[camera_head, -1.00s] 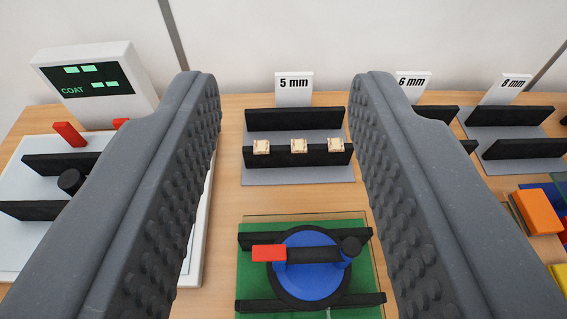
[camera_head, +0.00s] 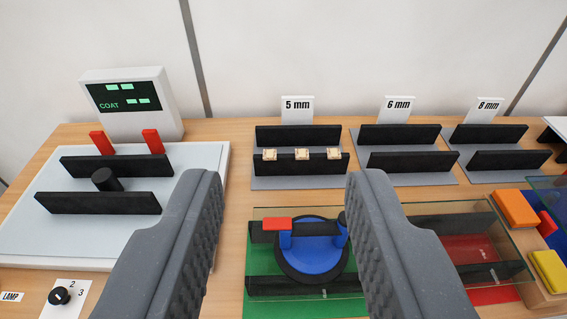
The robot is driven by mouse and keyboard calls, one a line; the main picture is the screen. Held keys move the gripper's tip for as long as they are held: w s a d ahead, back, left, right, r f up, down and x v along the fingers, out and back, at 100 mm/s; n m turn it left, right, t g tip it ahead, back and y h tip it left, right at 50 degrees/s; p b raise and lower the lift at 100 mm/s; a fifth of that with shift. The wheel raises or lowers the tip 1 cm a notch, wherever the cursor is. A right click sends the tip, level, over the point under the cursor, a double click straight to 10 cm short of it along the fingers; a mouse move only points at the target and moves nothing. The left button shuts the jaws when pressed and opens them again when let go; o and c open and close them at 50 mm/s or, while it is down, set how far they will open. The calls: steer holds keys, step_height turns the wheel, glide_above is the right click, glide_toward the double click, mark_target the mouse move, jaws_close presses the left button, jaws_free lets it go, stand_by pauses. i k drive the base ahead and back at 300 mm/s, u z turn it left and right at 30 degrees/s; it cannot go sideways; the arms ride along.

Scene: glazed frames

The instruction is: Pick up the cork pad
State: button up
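Three small beige pads, which look like the cork pads, sit in a row on the front black bar of the 5 mm rack (camera_head: 265,183). They are the left pad (camera_head: 269,155), the middle pad (camera_head: 302,154) and the right pad (camera_head: 333,153). My gripper (camera_head: 284,185) is open with nothing held between its fingers. In the picture its fingertips lie below the pads, one to each side of the row. The pads are unobstructed and apart from the fingers.
A blue suction lifter (camera_head: 312,257) with a red lever sits on glass in front of the 5 mm rack. The 6 mm rack (camera_head: 410,179) and 8 mm rack (camera_head: 500,176) are empty. A COAT display (camera_head: 125,98) stands behind a white platform (camera_head: 205,160) at left. Coloured blocks (camera_head: 515,208) lie at right.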

mark_target(268, 154)
steer(key=u, duration=0.15)
steer(key=i, duration=0.9)
steer(key=z, duration=0.1)
